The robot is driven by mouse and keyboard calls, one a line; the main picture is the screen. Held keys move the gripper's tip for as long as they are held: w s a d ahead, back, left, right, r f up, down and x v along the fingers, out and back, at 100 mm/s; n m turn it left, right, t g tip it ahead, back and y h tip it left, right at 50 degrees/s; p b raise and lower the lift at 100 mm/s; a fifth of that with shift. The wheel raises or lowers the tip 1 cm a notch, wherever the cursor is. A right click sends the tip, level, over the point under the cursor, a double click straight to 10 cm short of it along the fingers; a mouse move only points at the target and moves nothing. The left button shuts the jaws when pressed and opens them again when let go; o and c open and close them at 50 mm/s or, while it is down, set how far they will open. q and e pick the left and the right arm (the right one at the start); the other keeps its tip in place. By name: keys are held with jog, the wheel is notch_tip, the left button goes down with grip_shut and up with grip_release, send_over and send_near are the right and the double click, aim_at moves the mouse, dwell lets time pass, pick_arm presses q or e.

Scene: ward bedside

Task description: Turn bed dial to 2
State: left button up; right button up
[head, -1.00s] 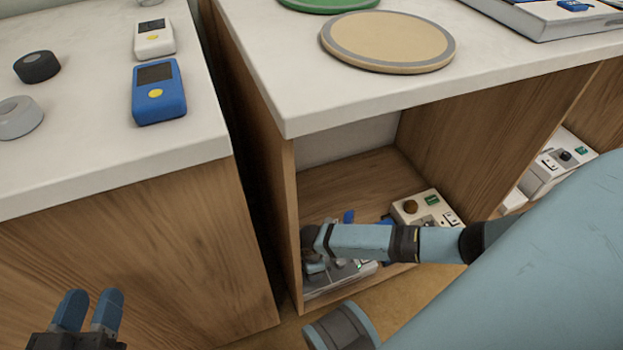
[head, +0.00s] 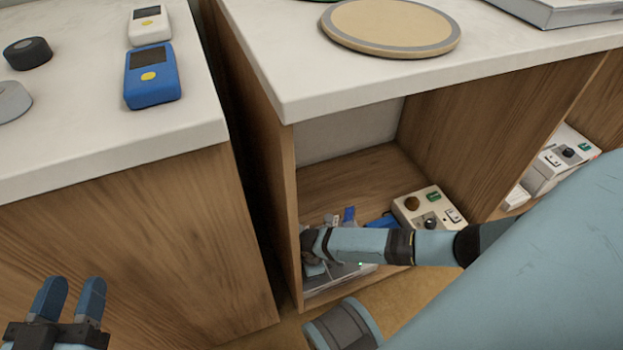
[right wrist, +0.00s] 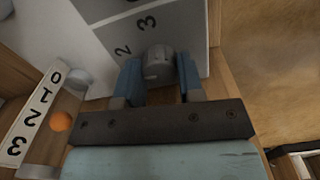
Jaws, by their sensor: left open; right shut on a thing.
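A round grey dial (right wrist: 160,62) sits on a grey panel (right wrist: 104,10) with the numerals 2 and 3 printed near it in the right wrist view. My right gripper (right wrist: 160,80) is shut on the dial, with one blue finger on each side of it. Which numeral the dial points to is not clear. In the head view my right gripper (head: 314,250) is low at the left inside the open cabinet, over a grey unit (head: 338,278), and the wrist hides the dial there. My left gripper (head: 68,300) is open and empty at the bottom left.
A cream control box (head: 428,207) stands deeper in the cabinet (head: 345,185). Cabinet walls and the counter (head: 285,70) close in my right arm. A blue device (head: 152,76) lies on the left counter.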

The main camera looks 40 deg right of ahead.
jog(key=m+p, duration=0.1)
jog(key=p, duration=0.1)
jog(key=m+p, duration=0.1)
jog(key=shift+r+m+p, duration=0.3)
jog(key=shift+r+p, duration=0.1)
jog(key=shift+m+p, duration=0.4)
jog(key=shift+f+m+p, duration=0.35)
jog(key=shift+f+m, duration=0.05)
jog(key=shift+m, duration=0.3)
pick_arm(q)
jog(key=n, duration=0.1)
jog(key=s+d+n, duration=0.1)
jog(key=s+n+g, duration=0.1)
jog(key=shift+s+d+r+y, duration=0.2)
jog(key=shift+r+y, duration=0.1)
jog(key=shift+y, duration=0.1)
pick_arm(e)
jog(key=o, duration=0.9)
jog(key=shift+o, duration=0.2)
